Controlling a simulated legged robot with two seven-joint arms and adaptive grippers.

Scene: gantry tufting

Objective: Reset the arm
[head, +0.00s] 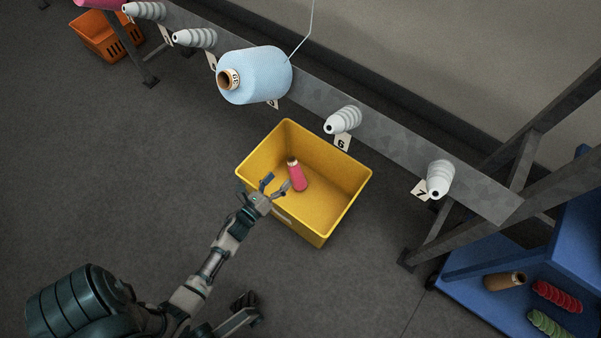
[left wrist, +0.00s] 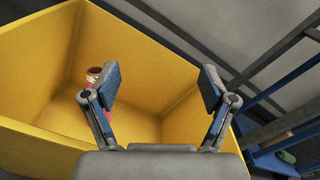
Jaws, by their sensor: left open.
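My left gripper (head: 277,186) is over the near left part of the yellow bin (head: 340,190). Its two fingers are spread apart with nothing between them, as the left wrist view (left wrist: 158,90) also shows. A pink cone of yarn (head: 298,176) with a tan top lies in the bin, just beyond the fingers. In the left wrist view the pink cone (left wrist: 93,75) is partly hidden behind the left finger. The yellow bin (left wrist: 30,80) fills much of that view.
A grey rail (head: 390,137) runs behind the bin with numbered white pegs, one holding a light blue yarn cone (head: 262,74). An orange crate (head: 108,38) stands at the far left. A blue shelf (head: 470,285) with spools is at the lower right. The floor left of the bin is clear.

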